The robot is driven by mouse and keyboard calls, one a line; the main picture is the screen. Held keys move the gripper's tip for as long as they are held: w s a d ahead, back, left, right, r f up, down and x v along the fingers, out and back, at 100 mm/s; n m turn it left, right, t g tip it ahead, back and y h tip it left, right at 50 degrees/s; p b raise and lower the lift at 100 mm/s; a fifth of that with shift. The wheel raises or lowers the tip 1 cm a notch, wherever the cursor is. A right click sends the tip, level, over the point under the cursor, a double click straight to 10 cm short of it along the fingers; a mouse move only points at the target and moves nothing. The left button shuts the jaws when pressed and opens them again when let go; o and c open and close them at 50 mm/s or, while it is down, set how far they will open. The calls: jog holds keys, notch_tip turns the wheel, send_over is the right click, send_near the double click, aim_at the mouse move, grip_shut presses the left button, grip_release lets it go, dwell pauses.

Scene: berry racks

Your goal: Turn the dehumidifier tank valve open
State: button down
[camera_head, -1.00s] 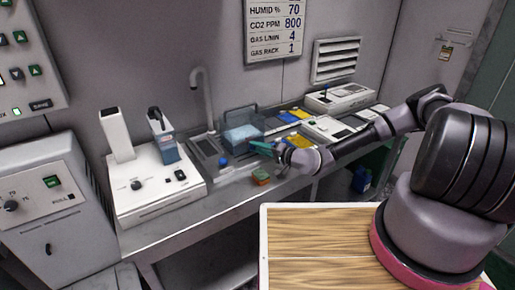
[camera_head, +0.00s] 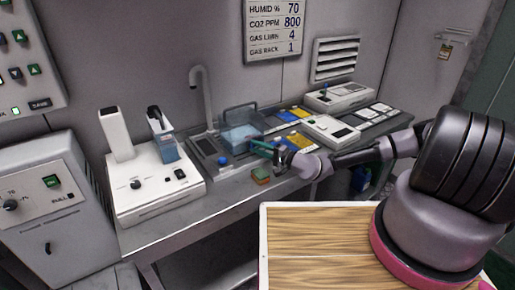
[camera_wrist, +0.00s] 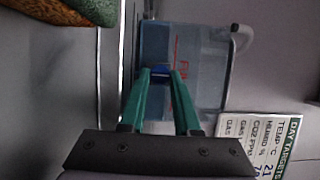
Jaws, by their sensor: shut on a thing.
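The dehumidifier tank (camera_head: 240,131) is a clear bluish box at the back of the counter. In the wrist view the tank (camera_wrist: 205,85) fills the upper middle, with a red line and red marking on its face. A small blue valve (camera_wrist: 160,72) shows low on the tank, between my fingertips. My gripper (camera_head: 253,143) reaches the tank from the right, and its green fingers (camera_wrist: 161,76) are shut on the blue valve. The fingers hide part of the valve, so I cannot tell how far it is turned.
A green and orange sponge (camera_head: 261,176) lies at the counter's front edge, close below my gripper. A white device (camera_head: 157,180) stands further left. A wooden-topped table (camera_head: 320,245) is in front.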

jog(key=c, duration=0.6)
grip_release()
